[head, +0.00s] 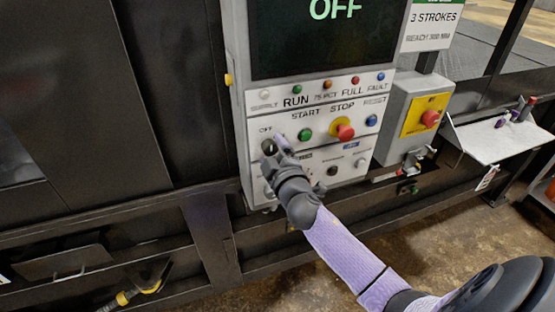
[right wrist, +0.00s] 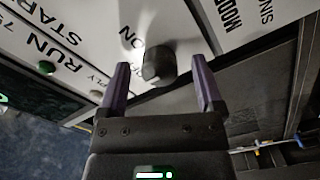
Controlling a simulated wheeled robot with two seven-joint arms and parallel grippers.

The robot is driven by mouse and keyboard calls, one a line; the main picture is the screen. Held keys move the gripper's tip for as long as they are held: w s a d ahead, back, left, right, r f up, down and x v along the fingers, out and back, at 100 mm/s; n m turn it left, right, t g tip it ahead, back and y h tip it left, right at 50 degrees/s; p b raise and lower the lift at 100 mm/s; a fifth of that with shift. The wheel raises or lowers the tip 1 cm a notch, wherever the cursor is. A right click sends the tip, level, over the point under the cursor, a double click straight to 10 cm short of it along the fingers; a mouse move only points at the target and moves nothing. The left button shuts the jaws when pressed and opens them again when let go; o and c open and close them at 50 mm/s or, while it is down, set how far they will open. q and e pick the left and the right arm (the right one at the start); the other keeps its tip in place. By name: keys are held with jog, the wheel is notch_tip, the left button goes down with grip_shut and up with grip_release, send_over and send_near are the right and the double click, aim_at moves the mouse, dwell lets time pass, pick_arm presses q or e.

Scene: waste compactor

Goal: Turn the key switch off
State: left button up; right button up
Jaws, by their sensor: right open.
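The key switch (right wrist: 158,66) shows in the right wrist view as a dark knob on the light panel, with an "ON" label beside it. In the head view it is mostly hidden behind my right gripper (head: 277,147), next to an "OFF" label. In the right wrist view my right gripper (right wrist: 160,61) is open, its two purple-grey fingers on either side of the knob with gaps showing. The fingers do not appear to touch it. The screen (head: 325,40) above the panel reads "OFF". My left gripper is out of view.
Right of the key switch are a green start button (head: 305,134), a red stop button (head: 344,131) and a blue reset button (head: 371,121). Small knobs sit below. A red emergency button (head: 430,118) on yellow and a white shelf (head: 497,141) stand farther right.

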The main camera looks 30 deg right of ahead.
jog(key=b+v, duration=0.1)
jog(key=v, duration=0.8)
jog(key=s+a+f+m+g+y+b, duration=0.1)
jog(key=s+f+g+b, duration=0.3)
jog(key=f, duration=0.9)
jog(key=s+f+m+g+b, duration=0.1)
jog(key=f+b, duration=0.5)
jog(key=f, duration=0.8)
jog(key=s+a+f+m+g+y+b, duration=0.1)
jog(key=s+f+g+b, duration=0.3)
jog(key=f, duration=0.9)
jog(key=s+a+f+m+g+y+b, duration=0.1)
jog(key=s+a+f+m+g+b, duration=0.1)
jog(key=s+f+b, duration=0.5)
jog(key=s+a+f+m+g+b, duration=0.1)
jog(key=s+a+f+g+b, duration=0.3)
jog(key=s+f, duration=1.5)
notch_tip(320, 180, down, 5)
jog(key=g+b, duration=0.2)
jog(key=b, duration=0.2)
jog(key=shift+a+m+y, duration=0.15)
jog(key=shift+m+y, duration=0.25)
jog(key=shift+f, duration=0.15)
